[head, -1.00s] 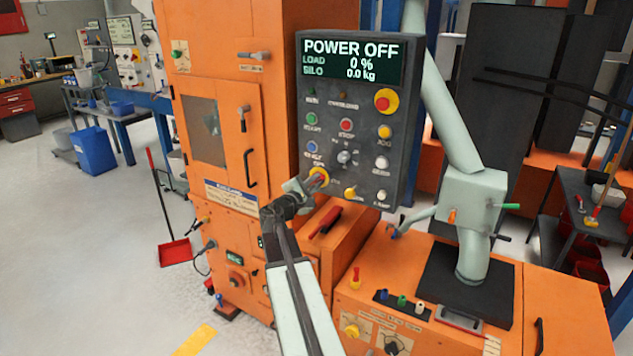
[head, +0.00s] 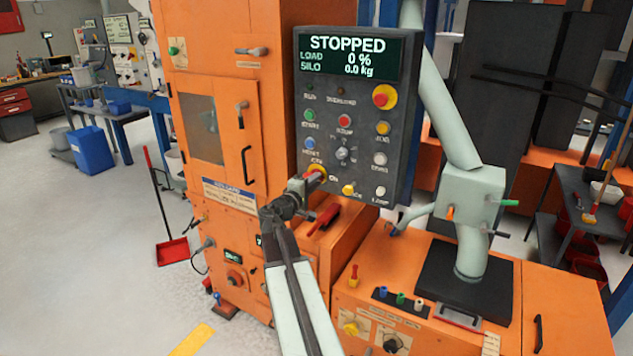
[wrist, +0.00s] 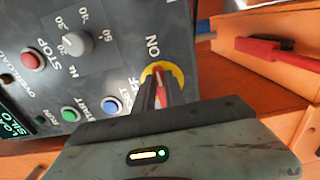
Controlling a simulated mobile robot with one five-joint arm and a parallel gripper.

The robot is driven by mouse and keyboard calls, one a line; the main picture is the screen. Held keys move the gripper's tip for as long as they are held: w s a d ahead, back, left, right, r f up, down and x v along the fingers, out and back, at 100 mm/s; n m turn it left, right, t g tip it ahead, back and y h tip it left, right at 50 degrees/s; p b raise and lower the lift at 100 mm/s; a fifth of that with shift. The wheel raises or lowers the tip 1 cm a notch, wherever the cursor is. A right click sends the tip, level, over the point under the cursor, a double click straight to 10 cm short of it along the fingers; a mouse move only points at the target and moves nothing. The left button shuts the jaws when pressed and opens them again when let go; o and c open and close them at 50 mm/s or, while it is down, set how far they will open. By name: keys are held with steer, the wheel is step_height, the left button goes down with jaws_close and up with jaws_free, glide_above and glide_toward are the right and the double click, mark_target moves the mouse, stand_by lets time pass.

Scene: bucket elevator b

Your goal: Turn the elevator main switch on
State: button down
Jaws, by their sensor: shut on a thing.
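The main switch (head: 318,169) is a red handle on a yellow round plate at the lower left of the dark control panel (head: 300,60). My gripper (head: 310,182) is at the switch and shut on its red handle. In the wrist view the jaws (wrist: 160,98) cover most of the handle. The yellow plate (wrist: 177,74) shows around them, with "ON" and part of "OFF" printed beside it. The panel's display (head: 348,57) reads STOPPED, load 0 %, silo 0.0 kg.
Above the switch are several buttons, a grey knob (head: 342,154) and a red emergency button on yellow (head: 383,96). The orange cabinet (head: 225,60) stands at left. A red-handled tool (head: 325,218) lies on the orange housing just below the panel. Open floor is at left.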

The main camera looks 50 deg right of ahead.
steer(key=shift+a+f, duration=0.1)
stand_by(0.3)
steer(key=c, duration=1.4)
jaws_free()
steer(key=v, duration=0.7)
steer(key=shift+a, duration=0.4)
